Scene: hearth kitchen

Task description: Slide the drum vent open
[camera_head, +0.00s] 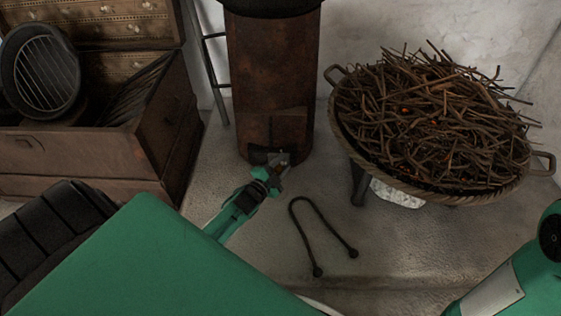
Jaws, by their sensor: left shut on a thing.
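The drum (272,80) is a rusty upright cylinder standing on the floor at the top middle. The vent (258,155) is a dark part low on the drum's front, near its base. My left gripper (281,161) is at the foot of the drum, in front of the vent. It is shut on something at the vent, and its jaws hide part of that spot. How far the vent is open is too small and dark to tell. My right arm (510,281) shows at the lower right, but its gripper is out of view.
A wide basin (395,184) heaped with twigs (430,115) stands to the right of the drum. Black tongs (298,225) lie on the floor (400,240). An open wooden chest (150,125) stands to the left. The floor in front is mostly clear.

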